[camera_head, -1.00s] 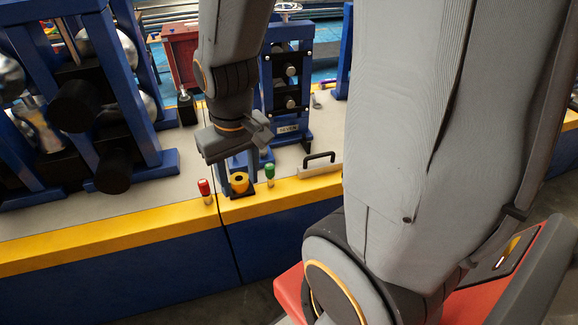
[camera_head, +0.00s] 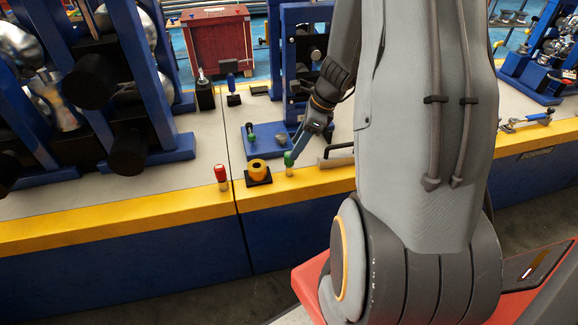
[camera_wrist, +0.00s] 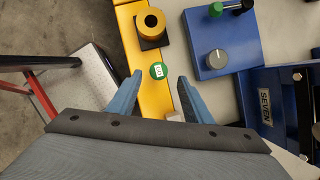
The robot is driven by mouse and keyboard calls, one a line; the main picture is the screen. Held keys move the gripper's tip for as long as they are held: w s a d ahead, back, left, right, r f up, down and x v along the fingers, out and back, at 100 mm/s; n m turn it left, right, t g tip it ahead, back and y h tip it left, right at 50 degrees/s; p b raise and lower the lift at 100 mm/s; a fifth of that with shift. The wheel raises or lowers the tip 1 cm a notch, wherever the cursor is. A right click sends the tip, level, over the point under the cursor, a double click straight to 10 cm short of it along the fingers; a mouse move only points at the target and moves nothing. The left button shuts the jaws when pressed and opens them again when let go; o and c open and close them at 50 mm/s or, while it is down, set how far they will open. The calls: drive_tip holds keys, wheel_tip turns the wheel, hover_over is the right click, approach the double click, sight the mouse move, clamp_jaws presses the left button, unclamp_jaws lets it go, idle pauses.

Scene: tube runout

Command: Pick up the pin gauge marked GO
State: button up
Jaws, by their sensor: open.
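The green-topped pin gauge (camera_head: 288,158) stands upright by the yellow front edge of the bench. In the wrist view I see its round green cap (camera_wrist: 158,71) from above, with a small white label. My gripper (camera_head: 295,152) is right at this gauge in the head view. In the wrist view the two blue fingers of my gripper (camera_wrist: 159,82) are open, one to each side of the cap's line, with the cap at the mouth between the tips. I see no clear contact. The gauge's lower part is hidden in the wrist view.
A yellow ring on a black block (camera_head: 258,170) stands left of the green gauge, and a red-topped gauge (camera_head: 221,174) further left. A blue plate with knobs (camera_head: 270,134) lies behind.

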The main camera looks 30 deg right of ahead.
sight(289, 164)
drive_tip(key=x, duration=0.5)
drive_tip(key=shift+a+f+p, duration=0.25)
drive_tip(key=shift+a+p, duration=0.1)
clamp_jaws()
